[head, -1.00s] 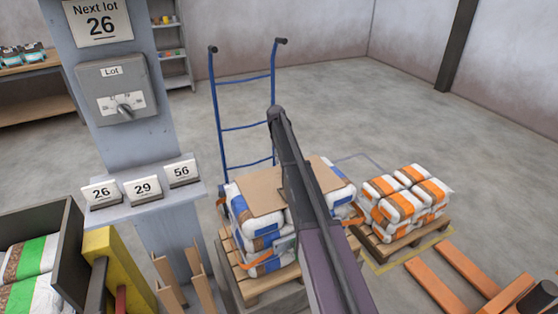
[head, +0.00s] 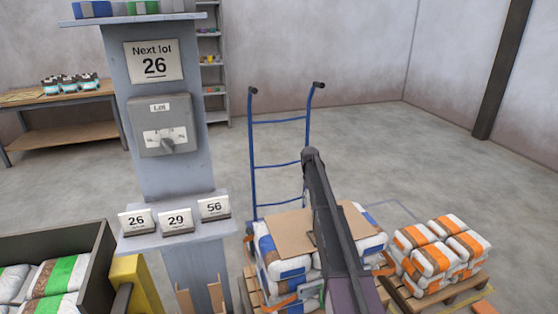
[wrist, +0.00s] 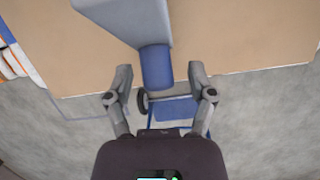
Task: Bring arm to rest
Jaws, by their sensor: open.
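My arm reaches forward and up in the head view, over a pallet stack of blue and white bags (head: 284,262). A brown cardboard sheet (head: 282,234) lies on top of the stack. In the wrist view my gripper (wrist: 160,80) is open, with its two fingers apart. A grey and blue part (wrist: 157,65) shows between and beyond the fingertips. I cannot tell whether it touches them. The cardboard (wrist: 240,40) fills the upper wrist view behind it. In the head view the fingers are not clearly visible.
A blue hand truck (head: 280,165) stands behind the stack. Orange and white bags (head: 442,250) sit on a pallet at right. A grey post carries a lot switch box (head: 163,125) and number cards (head: 176,221). A dark bin (head: 100,255) stands at left. Open floor lies behind.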

